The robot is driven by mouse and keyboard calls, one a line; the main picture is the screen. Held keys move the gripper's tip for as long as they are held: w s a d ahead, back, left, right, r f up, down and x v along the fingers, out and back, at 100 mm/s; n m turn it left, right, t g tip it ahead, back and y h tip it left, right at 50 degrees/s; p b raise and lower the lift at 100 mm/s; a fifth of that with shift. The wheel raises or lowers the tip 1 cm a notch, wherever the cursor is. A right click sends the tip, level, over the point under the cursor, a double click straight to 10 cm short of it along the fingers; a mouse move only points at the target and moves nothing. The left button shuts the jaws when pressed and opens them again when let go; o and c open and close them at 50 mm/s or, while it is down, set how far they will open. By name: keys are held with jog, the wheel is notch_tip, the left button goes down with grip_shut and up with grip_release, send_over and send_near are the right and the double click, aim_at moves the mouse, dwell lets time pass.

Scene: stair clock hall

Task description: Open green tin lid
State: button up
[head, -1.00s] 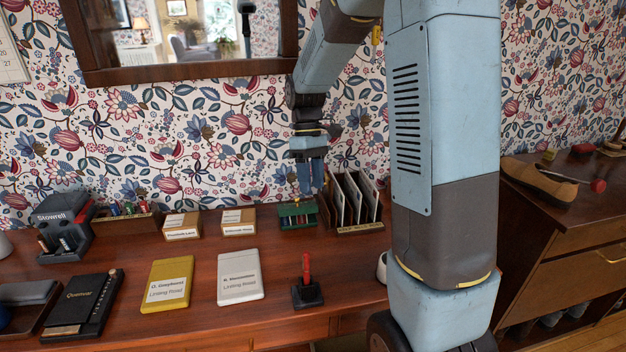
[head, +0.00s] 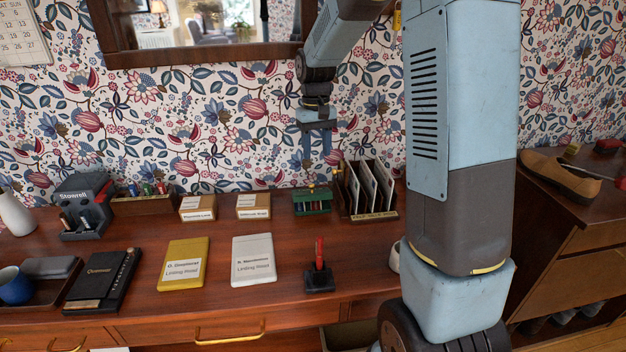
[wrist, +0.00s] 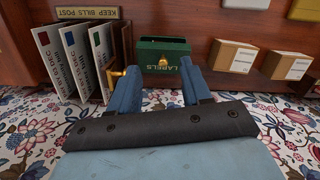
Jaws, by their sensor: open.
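The green tin (head: 312,203) stands on the wooden desk against the wallpapered wall, left of the letter rack. In the wrist view the tin (wrist: 163,52) shows an upside-down "LABELS" marking and a small brass piece on its near side. I cannot tell clearly whether its lid is up or down. My gripper (head: 317,153) points down above the tin, apart from it, with fingers spread and nothing between them. In the wrist view my gripper (wrist: 160,68) has one finger on either side of the line to the tin.
The letter rack (head: 372,216) with upright envelopes stands close on the tin's right. Small card boxes (head: 253,206) stand to its left. A red pen in a black stand (head: 319,272) and a white book (head: 254,260) lie nearer. The desk between them is bare.

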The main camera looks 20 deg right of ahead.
jog(key=w+f+m, duration=0.1)
jog(key=f, duration=0.3)
jog(key=w+f+m+t, duration=0.1)
jog(key=f, duration=0.3)
jog(key=w+f, duration=0.2)
jog(key=f, duration=0.3)
jog(key=shift+a+f+m, duration=0.1)
jog(key=shift+a+m, duration=0.15)
jog(key=shift+m, duration=0.15)
grip_shut()
dwell(0.5)
